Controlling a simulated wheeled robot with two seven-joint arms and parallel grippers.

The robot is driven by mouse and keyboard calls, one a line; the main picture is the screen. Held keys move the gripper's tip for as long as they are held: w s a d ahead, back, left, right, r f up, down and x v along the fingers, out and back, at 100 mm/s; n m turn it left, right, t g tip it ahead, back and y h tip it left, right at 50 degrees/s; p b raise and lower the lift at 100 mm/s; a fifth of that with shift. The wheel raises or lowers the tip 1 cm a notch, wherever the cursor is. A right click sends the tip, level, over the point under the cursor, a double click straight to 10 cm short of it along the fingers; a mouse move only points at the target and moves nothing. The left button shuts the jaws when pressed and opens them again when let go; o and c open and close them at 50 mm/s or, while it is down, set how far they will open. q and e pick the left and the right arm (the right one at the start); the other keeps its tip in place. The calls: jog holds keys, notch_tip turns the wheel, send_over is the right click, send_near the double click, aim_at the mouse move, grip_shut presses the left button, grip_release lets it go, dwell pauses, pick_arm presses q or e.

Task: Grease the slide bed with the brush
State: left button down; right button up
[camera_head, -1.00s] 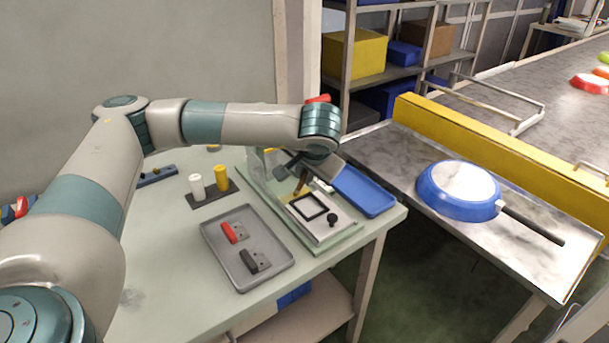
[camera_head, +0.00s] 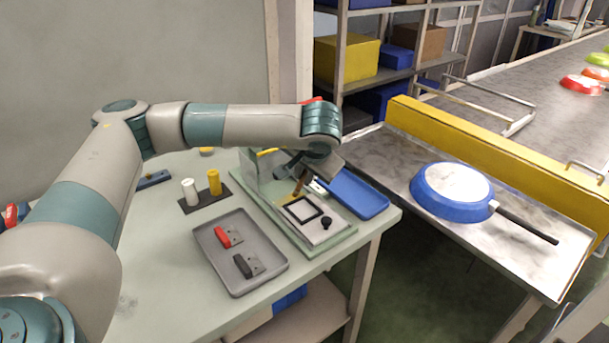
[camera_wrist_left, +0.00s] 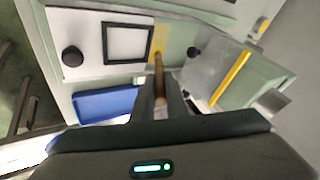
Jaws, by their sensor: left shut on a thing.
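My left gripper (camera_head: 303,171) is shut on the brush (camera_head: 299,187), which has a brown handle. In the left wrist view the gripper (camera_wrist_left: 158,98) points at the fixture, and the brush (camera_wrist_left: 159,72) sticks out between its fingers. The brush tip is over or on a tan strip of the slide bed (camera_wrist_left: 158,44), beside a white plate with a black square frame (camera_wrist_left: 128,42). I cannot tell whether the bristles touch. The fixture's pale green base (camera_head: 318,249) lies at the table's right side. My right gripper is out of view.
A clear guard with a yellow edge (camera_wrist_left: 231,78) stands beside the brush. A grey tray (camera_head: 210,263) holds a red and a dark block. White and yellow cylinders stand left. A blue pan (camera_head: 452,190) lies on the metal table at right.

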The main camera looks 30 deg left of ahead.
pick_arm(q)
jog(key=shift+w, duration=0.1)
jog(key=shift+w+d+b, duration=0.3)
jog(key=shift+w+d, duration=0.05)
jog(key=shift+w, duration=0.3)
jog(key=shift+s+f, duration=0.1)
jog(key=shift+s+a, duration=0.4)
jog(key=shift+s, duration=0.3)
jog(key=shift+s, duration=0.15)
jog(key=shift+s+a+b, duration=0.3)
jog(key=shift+s+b, duration=0.05)
jog(key=shift+s, duration=0.3)
jog(key=shift+s, duration=0.1)
jog(key=shift+s+a, duration=0.1)
jog(key=shift+s, duration=0.05)
jog(key=shift+s+a, duration=0.2)
jog(key=shift+s, duration=0.35)
